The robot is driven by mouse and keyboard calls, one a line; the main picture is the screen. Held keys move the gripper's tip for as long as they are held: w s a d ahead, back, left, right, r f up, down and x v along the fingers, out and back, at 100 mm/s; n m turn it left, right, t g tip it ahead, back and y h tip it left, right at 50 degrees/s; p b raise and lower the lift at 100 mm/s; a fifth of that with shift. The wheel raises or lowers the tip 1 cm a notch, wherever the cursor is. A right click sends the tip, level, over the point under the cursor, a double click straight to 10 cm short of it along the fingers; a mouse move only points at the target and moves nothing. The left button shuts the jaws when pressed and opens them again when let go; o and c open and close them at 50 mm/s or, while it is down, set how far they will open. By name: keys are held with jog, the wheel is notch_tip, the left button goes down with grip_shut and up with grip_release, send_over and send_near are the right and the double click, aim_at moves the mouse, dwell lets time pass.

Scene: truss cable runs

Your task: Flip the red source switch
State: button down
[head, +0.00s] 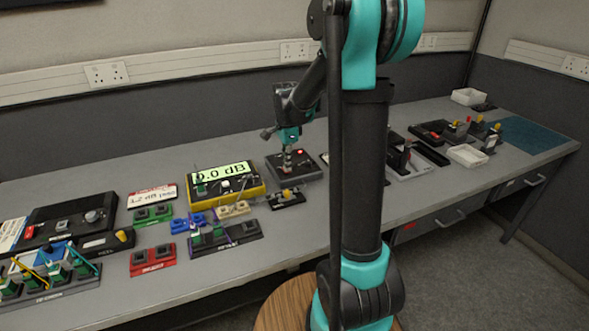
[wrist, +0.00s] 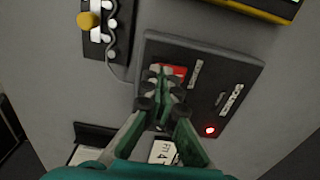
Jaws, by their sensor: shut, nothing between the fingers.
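The source box (wrist: 212,72) is a flat dark grey box with pale lettering. It also shows in the head view (head: 307,174), on the bench left of my arm's column. The red switch (wrist: 178,70) sits on the box, and my fingertips partly cover it in the wrist view. A round red lamp (wrist: 210,130) near one corner of the box looks lit; it is a red dot in the head view (head: 300,152). My gripper (wrist: 161,84) is shut and empty, pointing down over the switch. I cannot tell whether the fingertips touch it. The switch's position is hidden.
A yellow-framed meter (head: 228,182) reading about 0.0 dB stands left of the box. A small black unit with a yellow knob (head: 287,194) lies in front, with a thin cable in the wrist view. A white card (wrist: 163,152) lies near the box. Bench space behind is clear.

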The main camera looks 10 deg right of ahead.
jog(key=shift+f, duration=0.2)
jog(key=shift+r, duration=3.5)
jog(key=shift+s, duration=0.1)
